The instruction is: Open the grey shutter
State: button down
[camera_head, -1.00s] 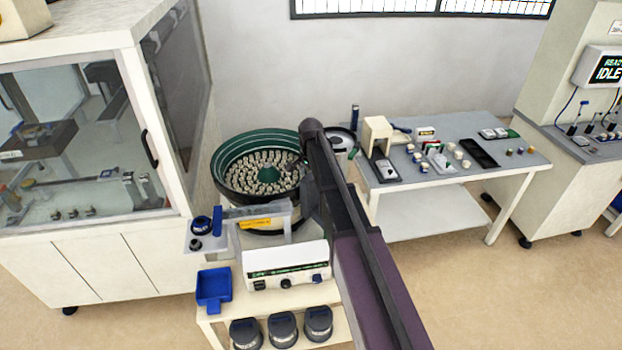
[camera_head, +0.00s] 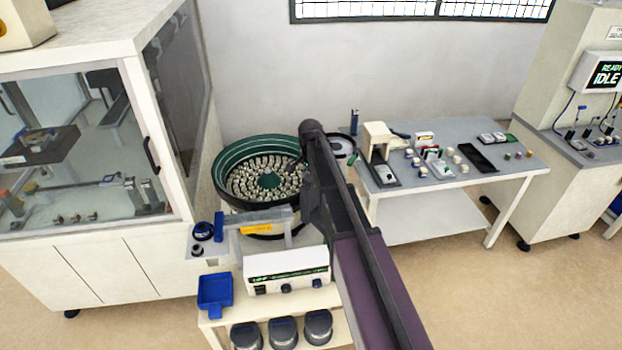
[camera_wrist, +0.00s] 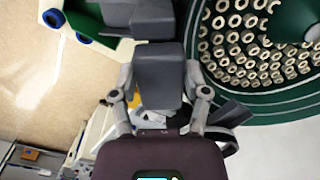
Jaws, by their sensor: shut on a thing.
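In the wrist view my gripper (camera_wrist: 160,88) has its two light grey fingers on either side of a dark grey block (camera_wrist: 160,68), which I take for the grey shutter. The fingers are shut on it. A wider dark grey piece (camera_wrist: 138,14) shows just beyond the block; I cannot tell whether they are joined. The bowl feeder (camera_wrist: 225,103), dark green with many pale rings inside, is at the right of the wrist view. In the head view the bowl feeder (camera_head: 228,160) stands behind my arm, which hides the gripper and the shutter.
A feeder track (camera_head: 262,217) runs left from the bowl. Below are a white control box (camera_head: 288,272) and a blue bin (camera_head: 215,290). A glazed cabinet (camera_head: 95,250) stands left. A table (camera_head: 420,128) with small parts stands right. Floor is clear at lower right.

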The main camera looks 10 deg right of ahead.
jog(key=shift+r+p, duration=0.4)
jog(key=shift+r, duration=0.35)
jog(key=shift+c, duration=0.4)
grip_release()
jog(key=shift+r, duration=0.1)
